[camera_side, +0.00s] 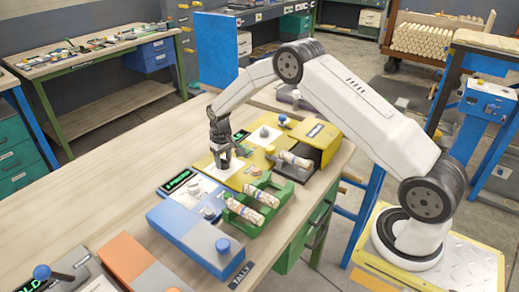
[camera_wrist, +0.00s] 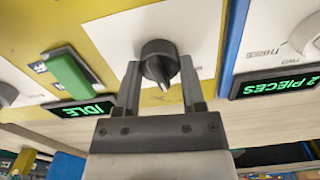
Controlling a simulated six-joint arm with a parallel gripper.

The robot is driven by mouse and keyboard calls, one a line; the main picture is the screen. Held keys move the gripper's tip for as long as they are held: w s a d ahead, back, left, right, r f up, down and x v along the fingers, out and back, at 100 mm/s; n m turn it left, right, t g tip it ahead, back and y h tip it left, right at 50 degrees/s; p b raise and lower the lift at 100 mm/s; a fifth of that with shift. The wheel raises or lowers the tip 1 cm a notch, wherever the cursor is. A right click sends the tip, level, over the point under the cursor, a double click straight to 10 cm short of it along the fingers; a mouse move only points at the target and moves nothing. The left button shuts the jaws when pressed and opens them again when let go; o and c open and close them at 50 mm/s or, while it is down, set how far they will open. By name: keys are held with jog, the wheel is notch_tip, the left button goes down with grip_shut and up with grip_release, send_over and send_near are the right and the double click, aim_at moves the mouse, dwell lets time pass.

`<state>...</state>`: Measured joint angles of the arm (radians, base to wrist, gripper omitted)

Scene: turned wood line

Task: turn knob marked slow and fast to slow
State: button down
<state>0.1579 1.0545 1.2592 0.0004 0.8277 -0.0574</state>
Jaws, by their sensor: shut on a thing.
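The dark round knob (camera_wrist: 158,48) sits on a white plate (camera_wrist: 110,35) of the yellow panel in the wrist view. Its pointer ridge faces down in the picture, slightly to the right. My gripper (camera_wrist: 160,66) has one finger on each side of the knob and is shut on it. In the side view my gripper (camera_side: 221,160) points down at the white plate of the yellow machine (camera_side: 238,180) and hides the knob. I cannot read any slow or fast marks around the knob.
A green rocker (camera_wrist: 75,75) and an IDLE display (camera_wrist: 82,111) lie left of the knob. Right is a neighbouring panel with a "2 PIECES" display (camera_wrist: 285,83). In the side view, a green rack (camera_side: 240,208) with turned wood pieces and a blue-grey box (camera_side: 190,238) stand nearby.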

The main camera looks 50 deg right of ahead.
aim_at(223, 159)
jog(key=n, duration=0.3)
jog(key=shift+n, duration=0.4)
jog(key=shift+a+n, duration=0.1)
jog(key=shift+n, duration=1.8)
jog(key=shift+c, duration=0.9)
grip_release()
jog(key=shift+r, duration=0.15)
jog(key=shift+r, duration=3.75)
jog(key=shift+s+r, duration=0.1)
jog(key=shift+s, duration=0.05)
